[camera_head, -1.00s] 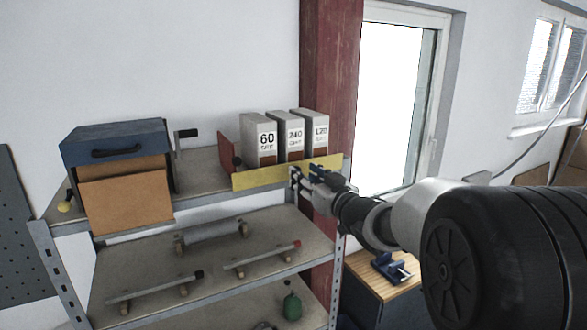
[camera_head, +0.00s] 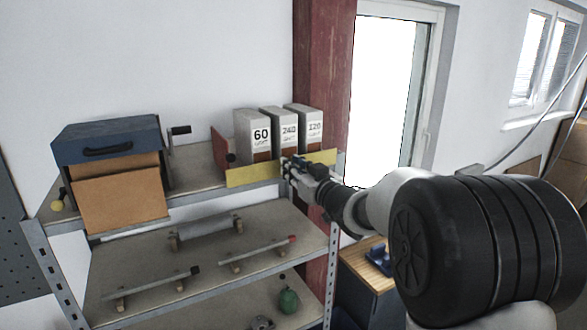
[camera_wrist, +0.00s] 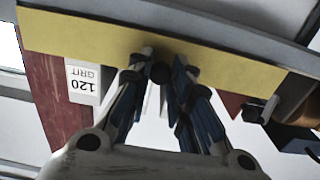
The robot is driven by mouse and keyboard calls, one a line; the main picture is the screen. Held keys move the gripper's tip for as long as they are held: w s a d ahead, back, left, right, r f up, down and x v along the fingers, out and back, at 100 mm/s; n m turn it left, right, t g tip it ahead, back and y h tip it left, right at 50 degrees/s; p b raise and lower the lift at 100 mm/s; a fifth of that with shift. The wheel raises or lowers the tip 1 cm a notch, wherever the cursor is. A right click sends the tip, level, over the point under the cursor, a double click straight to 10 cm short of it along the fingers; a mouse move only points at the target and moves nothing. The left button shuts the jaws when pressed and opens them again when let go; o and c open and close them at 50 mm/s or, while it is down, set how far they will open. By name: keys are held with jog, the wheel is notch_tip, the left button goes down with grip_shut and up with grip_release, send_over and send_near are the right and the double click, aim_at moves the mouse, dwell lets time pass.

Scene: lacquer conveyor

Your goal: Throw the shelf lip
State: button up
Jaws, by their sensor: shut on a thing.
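The shelf lip is a yellow strip (camera_head: 254,175) along the front edge of the top shelf, in front of the grit boxes. In the wrist view the yellow lip (camera_wrist: 235,62) runs across the top of the picture. A small dark round knob (camera_wrist: 160,73) shows against it between my fingertips. My gripper (camera_head: 286,164) is at the middle of the lip and hides part of it. In the wrist view my gripper (camera_wrist: 160,68) has its blue-and-grey fingers converging at the knob, shut on it.
Boxes marked 60 (camera_head: 253,140), 240 (camera_head: 286,130) and 120 (camera_head: 314,127) stand behind the lip. A reddish-brown plate (camera_head: 222,147) stands left of them. A blue-topped cabinet (camera_head: 106,140) is farther left. Rods on supports lie on the lower shelf (camera_head: 160,255).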

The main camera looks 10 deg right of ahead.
grip_shut()
